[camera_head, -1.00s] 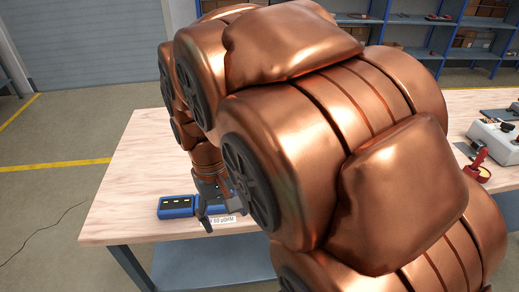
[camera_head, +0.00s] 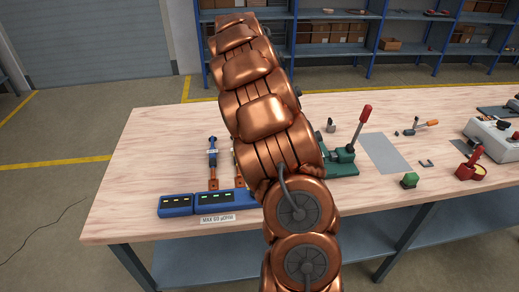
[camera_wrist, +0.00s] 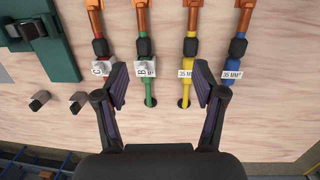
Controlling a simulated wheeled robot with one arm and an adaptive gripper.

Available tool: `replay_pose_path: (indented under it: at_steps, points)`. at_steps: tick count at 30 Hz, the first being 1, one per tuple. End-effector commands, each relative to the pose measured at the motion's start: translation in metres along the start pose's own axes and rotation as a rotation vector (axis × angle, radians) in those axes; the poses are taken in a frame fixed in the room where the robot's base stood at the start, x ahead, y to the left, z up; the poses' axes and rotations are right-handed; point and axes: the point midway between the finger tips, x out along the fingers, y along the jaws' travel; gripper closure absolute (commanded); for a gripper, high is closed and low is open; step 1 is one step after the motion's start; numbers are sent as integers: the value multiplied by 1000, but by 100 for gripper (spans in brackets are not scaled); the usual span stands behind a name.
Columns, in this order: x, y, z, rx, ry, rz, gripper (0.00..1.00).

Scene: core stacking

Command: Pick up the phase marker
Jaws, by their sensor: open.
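No single thing is clearly marked as the phase marker. In the wrist view, a small light block with a C tag (camera_wrist: 98,69) sits on the red cable, and a similar block with a B tag (camera_wrist: 143,69) sits on the green cable. My gripper (camera_wrist: 160,88) is open and empty, its fingers spread. In the head view my arm hides the gripper.
Two loose grey open-ended pieces (camera_wrist: 78,101) lie left of the gripper in the wrist view. A green tool base (camera_wrist: 62,55) stands beyond them. In the head view, blue display boxes (camera_head: 176,205) stand at the wooden table's (camera_head: 135,170) front left. A red-handled press (camera_head: 345,155) stands right of my arm.

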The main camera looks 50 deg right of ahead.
Motion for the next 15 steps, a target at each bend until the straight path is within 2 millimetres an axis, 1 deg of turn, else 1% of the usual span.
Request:
replay_pose_path:
  at_steps: [1,3,6,9,15]
  points:
    - [8,9,-13,6,-7,-9,30]
    - [16,17,-28,7,-7,-23,30]
    - [26,27,-44,8,-9,-43,30]
    - [35,32,-55,5,-13,-61,30]
    - [42,39,-64,2,-13,-79,30]
